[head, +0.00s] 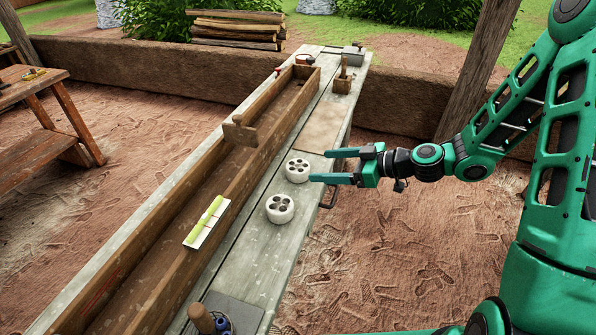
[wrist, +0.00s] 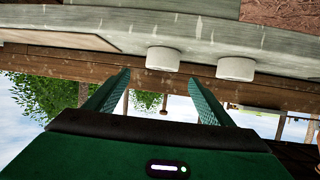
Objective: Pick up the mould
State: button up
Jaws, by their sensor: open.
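Two white round blocks with several holes in their tops stand on the grey plank table, a far one (head: 297,170) and a near one (head: 280,208). I cannot tell for sure which thing is the mould; no label shows. My gripper (head: 318,166) is open and empty, pointing left at the table's right edge, with its fingertips close to the far block and not around it. In the wrist view, which is upside down, the far block (wrist: 163,59) shows ahead between the fingers (wrist: 160,76), and the near block (wrist: 236,68) is to the right.
A tan board (head: 322,128) and a small wooden box (head: 342,86) lie farther back. A dark handle (head: 329,193) juts from the table's right edge.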

aim_at(298, 169)
jog(key=x, duration=0.4)
jog(key=shift+w+a+f, duration=0.1)
jog(key=shift+a+f, duration=0.1)
jog(key=shift+a, duration=0.15)
jog(key=shift+f+x, duration=0.25)
jog(key=shift+x, duration=1.05)
jog(key=shift+f+x, duration=0.2)
jog(key=shift+x, duration=1.1)
jog(key=shift+d, duration=0.1)
jog(key=shift+c, duration=0.5)
jog(key=c, duration=1.2)
jog(key=shift+r, duration=0.15)
